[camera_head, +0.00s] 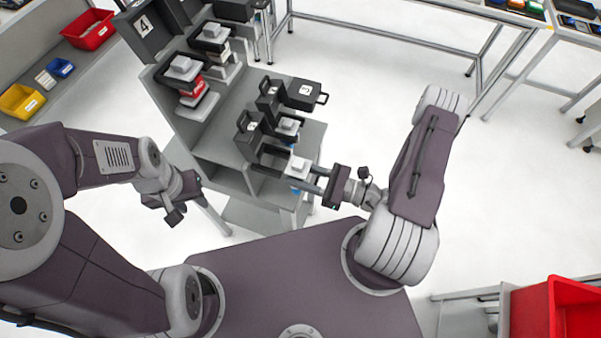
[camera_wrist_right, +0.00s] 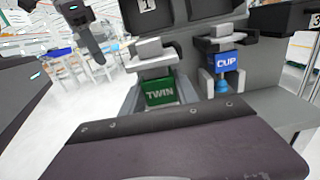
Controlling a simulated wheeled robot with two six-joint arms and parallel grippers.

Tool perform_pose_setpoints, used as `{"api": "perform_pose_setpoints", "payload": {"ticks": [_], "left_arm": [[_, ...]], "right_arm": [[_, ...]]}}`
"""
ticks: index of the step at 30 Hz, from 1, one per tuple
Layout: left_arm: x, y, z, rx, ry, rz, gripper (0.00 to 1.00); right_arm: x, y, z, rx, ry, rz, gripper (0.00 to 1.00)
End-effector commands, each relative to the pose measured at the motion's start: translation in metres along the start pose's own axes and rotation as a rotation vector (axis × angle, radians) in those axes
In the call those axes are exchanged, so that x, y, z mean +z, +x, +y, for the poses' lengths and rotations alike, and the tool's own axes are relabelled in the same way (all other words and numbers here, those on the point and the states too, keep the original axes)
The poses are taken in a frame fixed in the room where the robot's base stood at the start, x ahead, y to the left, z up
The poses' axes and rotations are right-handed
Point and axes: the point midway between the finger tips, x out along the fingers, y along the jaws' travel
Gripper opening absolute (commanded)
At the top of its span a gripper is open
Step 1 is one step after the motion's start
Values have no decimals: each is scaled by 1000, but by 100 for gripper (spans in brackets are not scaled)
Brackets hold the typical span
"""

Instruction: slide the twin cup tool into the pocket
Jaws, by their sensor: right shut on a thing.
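The twin cup tool, a light grey block with a green TWIN label (camera_wrist_right: 160,92), sits between the two fingers of my right gripper (camera_head: 308,178). Its pale top (camera_head: 298,166) shows in the head view at the front edge of the tool rack (camera_head: 225,178). A dark holder marked 1 (camera_wrist_right: 148,8) stands directly behind the tool. The pocket under it is mostly hidden by the tool, and I cannot tell how far in the tool is. My left gripper (camera_head: 172,205) hangs left of the rack, away from the tool; its fingers are unclear.
A blue-labelled CUP tool (camera_wrist_right: 227,62) stands in the neighbouring pocket, close to the twin tool. More tools, including a red-labelled one (camera_head: 193,86), stand farther back. A red bin (camera_head: 530,310) is at lower right. The floor right of the rack is open.

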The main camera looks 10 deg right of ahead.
Motion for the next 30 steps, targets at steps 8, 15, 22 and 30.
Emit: {"api": "perform_pose_setpoints", "payload": {"ticks": [8,15,22,30], "left_arm": [[0,-1,0,0,0,0,36],[0,-3,0,0,0,0,36],[0,-2,0,0,0,0,36],[0,-3,0,0,0,0,36]], "right_arm": [[0,3,-1,-1,0,-2,0],[1,4,1,0,0,-2,0],[1,5,1,1,0,-2,0],[1,14,1,2,1,-2,0]]}}
